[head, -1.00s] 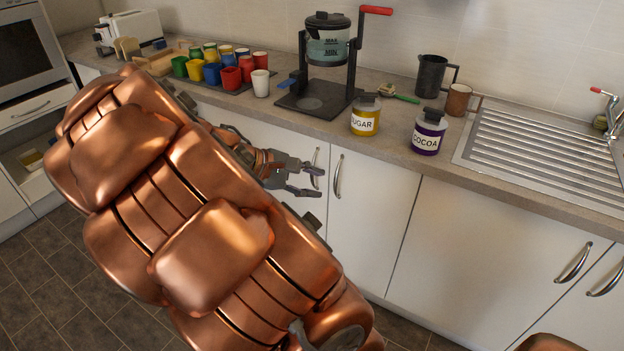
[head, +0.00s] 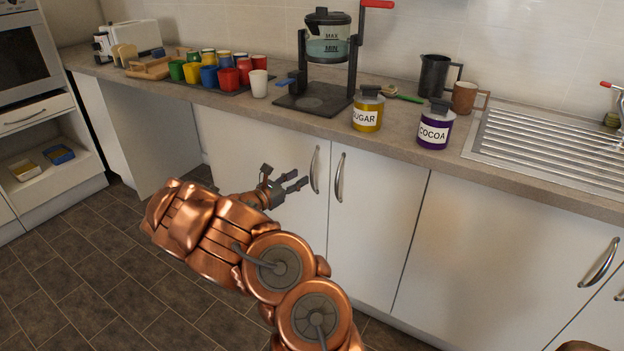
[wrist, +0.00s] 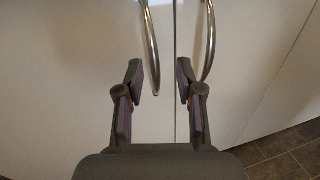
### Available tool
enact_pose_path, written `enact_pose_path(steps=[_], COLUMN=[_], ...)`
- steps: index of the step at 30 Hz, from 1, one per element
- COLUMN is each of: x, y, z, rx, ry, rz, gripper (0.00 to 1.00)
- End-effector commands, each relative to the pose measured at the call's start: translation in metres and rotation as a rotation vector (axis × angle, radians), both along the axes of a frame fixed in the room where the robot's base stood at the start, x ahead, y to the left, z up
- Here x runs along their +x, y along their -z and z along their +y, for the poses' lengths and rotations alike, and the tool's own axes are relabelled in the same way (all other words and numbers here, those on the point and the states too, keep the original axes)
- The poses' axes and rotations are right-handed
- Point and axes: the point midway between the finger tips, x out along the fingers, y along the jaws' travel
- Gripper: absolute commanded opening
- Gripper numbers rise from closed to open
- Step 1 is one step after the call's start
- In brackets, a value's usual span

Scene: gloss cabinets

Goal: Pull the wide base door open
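White base doors line the counter. The left door (head: 260,165) has a vertical metal handle (head: 314,170) at its right edge. The narrower door (head: 375,215) beside it has its handle (head: 339,177) at its left edge. A broad door (head: 490,255) further right has a handle (head: 598,263) at its upper right. All three look shut; I cannot tell which one the task names. My gripper (head: 291,183) is open and empty, near the left door's handle. In the wrist view, that handle (wrist: 151,45) hangs between the fingers (wrist: 160,80), apparently beyond the tips; contact cannot be told.
The counter above holds a sugar jar (head: 367,112), a cocoa jar (head: 434,127), a coffee maker (head: 327,60) and several coloured cups (head: 227,80). An open recess lies under the counter at left. The tiled floor (head: 100,280) in front is clear.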

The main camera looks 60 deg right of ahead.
Motion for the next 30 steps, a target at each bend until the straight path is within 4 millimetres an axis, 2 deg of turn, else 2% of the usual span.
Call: enact_pose_path(steps=[1,4,11,21,30], x=[0.003,0.008,0.005,-0.002,-0.004], y=[0.010,0.017,0.017,0.018,0.017], z=[-0.001,-0.003,-0.020,-0.062,-0.079], rx=[0.004,0.007,0.008,0.009,0.008], ry=[-0.011,-0.027,-0.028,-0.027,-0.030], rz=[0.015,0.033,0.037,0.036,0.037], gripper=[0.37,0.37,0.37,0.37,0.37])
